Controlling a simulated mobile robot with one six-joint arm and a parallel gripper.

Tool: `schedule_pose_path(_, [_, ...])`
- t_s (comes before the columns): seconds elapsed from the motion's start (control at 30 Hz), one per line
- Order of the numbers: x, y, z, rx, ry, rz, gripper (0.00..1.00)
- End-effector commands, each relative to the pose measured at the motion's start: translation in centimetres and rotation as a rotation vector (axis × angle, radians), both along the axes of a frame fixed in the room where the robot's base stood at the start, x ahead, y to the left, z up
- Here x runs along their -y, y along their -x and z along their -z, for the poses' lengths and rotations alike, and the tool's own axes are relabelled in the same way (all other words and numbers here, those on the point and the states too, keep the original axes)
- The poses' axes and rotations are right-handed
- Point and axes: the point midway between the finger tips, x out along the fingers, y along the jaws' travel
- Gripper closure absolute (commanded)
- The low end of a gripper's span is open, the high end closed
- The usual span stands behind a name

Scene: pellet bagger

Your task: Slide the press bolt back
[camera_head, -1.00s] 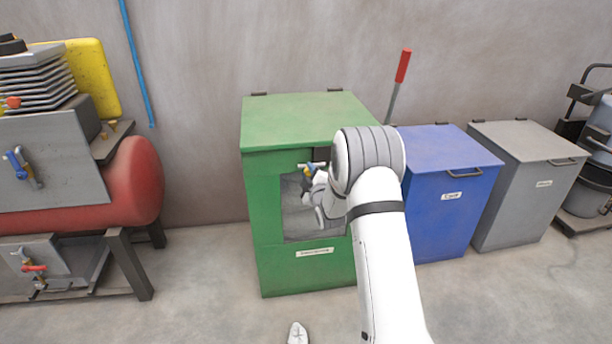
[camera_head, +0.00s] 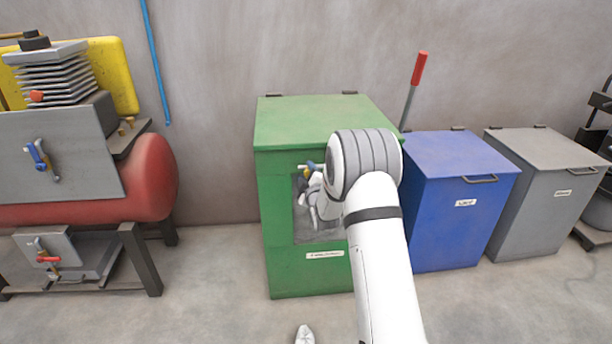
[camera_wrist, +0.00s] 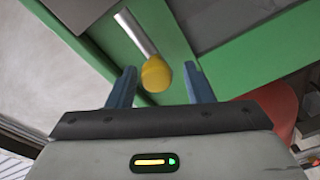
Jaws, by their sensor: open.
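A bolt with a silver rod and a yellow knob (camera_wrist: 156,74) is on the front of the green cabinet (camera_head: 310,270). In the wrist view the knob lies between the two blue fingers of my gripper (camera_wrist: 160,69). The fingers are apart, with a gap visible on each side of the knob. In the head view my gripper (camera_head: 309,168) is small at the upper front of the cabinet, partly hidden by my arm.
A blue bin (camera_head: 445,225) and a grey bin (camera_head: 530,215) stand to the right. A red tank (camera_head: 150,175) with valves is at the left. A red-handled lever (camera_head: 419,68) rises behind the cabinet. The floor in front is mostly clear.

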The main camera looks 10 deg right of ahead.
Motion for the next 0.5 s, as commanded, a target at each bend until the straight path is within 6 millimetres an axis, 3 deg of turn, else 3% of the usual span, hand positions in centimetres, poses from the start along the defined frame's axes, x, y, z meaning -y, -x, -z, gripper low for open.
schedule_pose_path(0.17, [0.1,1.0,0.0,-0.002,0.000,0.001,0.54])
schedule_pose_path(0.5, [0.4,6.4,0.0,-0.001,0.001,0.000,0.54])
